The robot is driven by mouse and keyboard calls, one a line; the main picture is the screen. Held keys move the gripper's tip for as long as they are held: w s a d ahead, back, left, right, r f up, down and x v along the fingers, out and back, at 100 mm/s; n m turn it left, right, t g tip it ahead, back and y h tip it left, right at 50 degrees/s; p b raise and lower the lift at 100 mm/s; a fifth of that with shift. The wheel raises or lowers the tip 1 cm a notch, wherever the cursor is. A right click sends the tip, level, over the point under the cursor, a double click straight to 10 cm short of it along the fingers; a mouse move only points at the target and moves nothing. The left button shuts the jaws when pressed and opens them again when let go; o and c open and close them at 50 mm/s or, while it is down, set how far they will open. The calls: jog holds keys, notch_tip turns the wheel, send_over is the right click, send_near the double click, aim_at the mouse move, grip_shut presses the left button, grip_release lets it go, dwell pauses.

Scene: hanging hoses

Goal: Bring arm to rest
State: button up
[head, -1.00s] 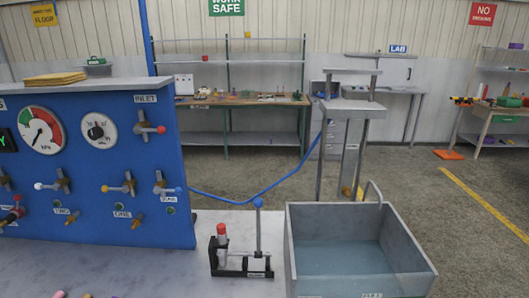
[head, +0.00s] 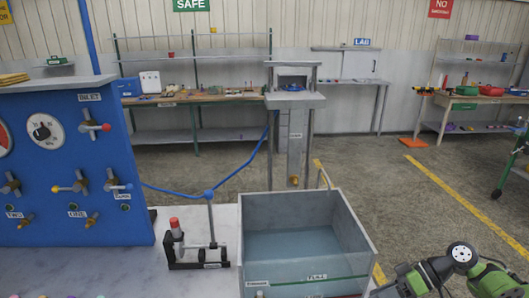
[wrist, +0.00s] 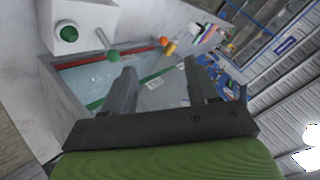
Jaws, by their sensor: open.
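My gripper (wrist: 163,92) shows in the wrist view with its two dark fingers spread apart and nothing between them. Behind the fingers lies the grey tank (wrist: 60,97) with water in it. Part of my green and grey arm shows at the lower right of the head view, beside the tank (head: 366,240). My fingertips cannot be made out in the head view.
A blue gauge panel (head: 80,170) with valves stands at the left. A blue hose (head: 240,168) hangs over a small stand (head: 212,230). A grey pedestal (head: 296,140) stands behind the tank. Open floor (head: 390,190) lies to the right.

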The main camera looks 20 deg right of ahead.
jog(key=w+a+r+m+g+h, duration=0.15)
jog(key=a+r+h, duration=0.35)
jog(key=a, duration=0.6)
jog(key=w+a+r+g+h, duration=0.25)
jog(key=a+r, duration=0.35)
jog(key=a, duration=0.6)
jog(key=s+a+r+m+t+h, duration=0.1)
jog(key=s+a+r+t, duration=0.1)
jog(key=s, duration=0.4)
jog(key=s+a+r+m+t+h, duration=0.1)
jog(key=s+a+t, duration=0.1)
jog(key=s, duration=0.4)
jog(key=shift+a+r+t+h, duration=0.3)
jog(key=shift+r+t+h, duration=0.05)
jog(key=shift+t, duration=0.45)
jog(key=shift+m, duration=0.25)
